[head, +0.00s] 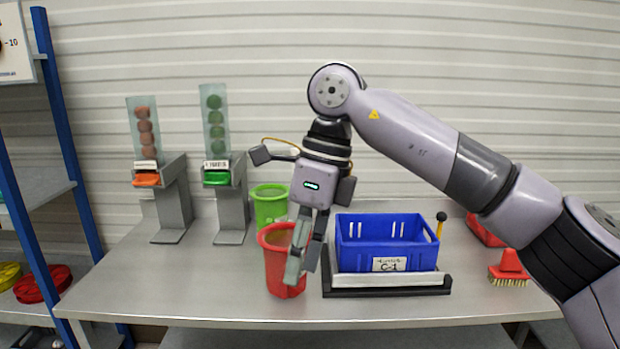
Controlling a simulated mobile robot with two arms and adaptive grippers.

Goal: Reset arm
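My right gripper (303,268) hangs from my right arm, fingers pointing down, in front of the red cup (278,262). Its two fingers overlap the cup's right side in the picture. I see them nearly edge-on, so their spacing and any contact with the cup are unclear. The red cup stands upright on the table, partly hidden by the fingers. My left gripper is not in view.
A green cup (268,205) stands behind the red one. A blue crate (372,257) sits in a dark holder to the right. Two dispensers (171,205) (231,205) stand at the left. A red brush (510,266) lies right. The table's (170,285) front left is clear.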

